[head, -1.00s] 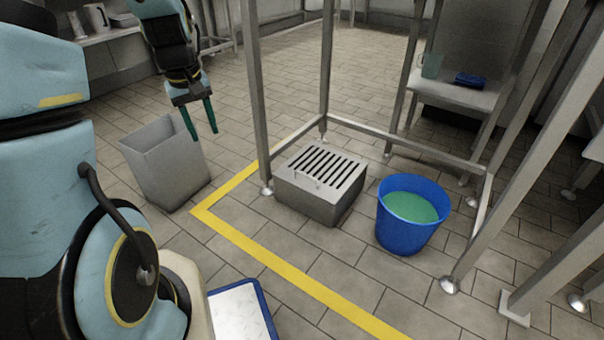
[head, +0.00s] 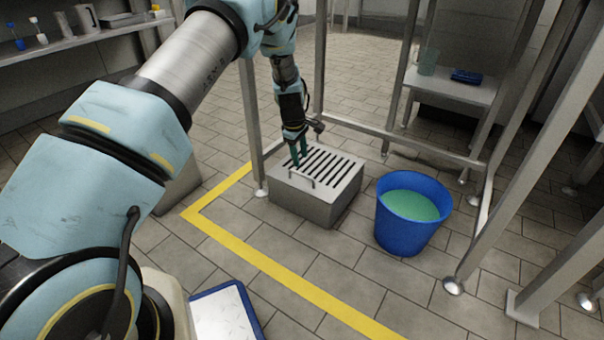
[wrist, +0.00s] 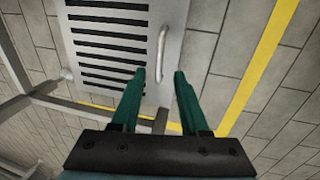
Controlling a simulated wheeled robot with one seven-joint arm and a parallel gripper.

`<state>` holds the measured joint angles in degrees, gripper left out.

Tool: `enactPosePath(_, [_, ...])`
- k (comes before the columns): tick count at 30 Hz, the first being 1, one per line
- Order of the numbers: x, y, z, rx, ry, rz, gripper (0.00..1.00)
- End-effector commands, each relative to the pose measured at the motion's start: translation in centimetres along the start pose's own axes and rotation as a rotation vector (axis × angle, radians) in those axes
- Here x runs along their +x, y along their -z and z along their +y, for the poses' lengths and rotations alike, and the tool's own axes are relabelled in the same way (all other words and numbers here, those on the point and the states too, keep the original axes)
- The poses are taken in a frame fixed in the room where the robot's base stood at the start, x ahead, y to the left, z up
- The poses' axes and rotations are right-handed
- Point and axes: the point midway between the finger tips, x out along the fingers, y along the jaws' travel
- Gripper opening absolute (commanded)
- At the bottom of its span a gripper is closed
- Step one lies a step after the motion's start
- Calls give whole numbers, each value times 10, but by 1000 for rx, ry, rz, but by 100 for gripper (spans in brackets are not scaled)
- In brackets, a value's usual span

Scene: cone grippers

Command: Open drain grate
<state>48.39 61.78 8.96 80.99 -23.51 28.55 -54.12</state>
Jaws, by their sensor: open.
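The drain grate (head: 330,168) is a grey metal lid with black slots on top of a low steel box (head: 312,205). It lies flat and closed. A thin bar handle (head: 299,180) stands at its front edge. In the wrist view the grate (wrist: 108,45) is at the upper left, and the handle (wrist: 162,54) runs along its right edge. My gripper (head: 299,158) is over the near left part of the grate. Its green fingers are open and empty. In the wrist view the fingertips (wrist: 160,72) lie on either side of the handle's line; I cannot tell their height above it.
A blue bucket (head: 403,236) of green liquid stands right of the box. Metal frame posts and a low rail (head: 400,142) surround it. A grey bin (head: 178,190) is partly hidden behind my arm.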

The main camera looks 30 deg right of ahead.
Motion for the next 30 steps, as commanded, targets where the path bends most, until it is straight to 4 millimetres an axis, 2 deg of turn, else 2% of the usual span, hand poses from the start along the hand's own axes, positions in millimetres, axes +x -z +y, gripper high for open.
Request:
enactPosePath(1, [16,0,-2,0,1,0,45])
enactPosePath(6, [46,0,-2,0,1,0,45])
enactPosePath(12, [67,0,-1,1,0,0,45])
enactPosePath(24, [72,0,0,1,0,0,45])
enactPosePath(30, [72,0,0,1,0,0,22])
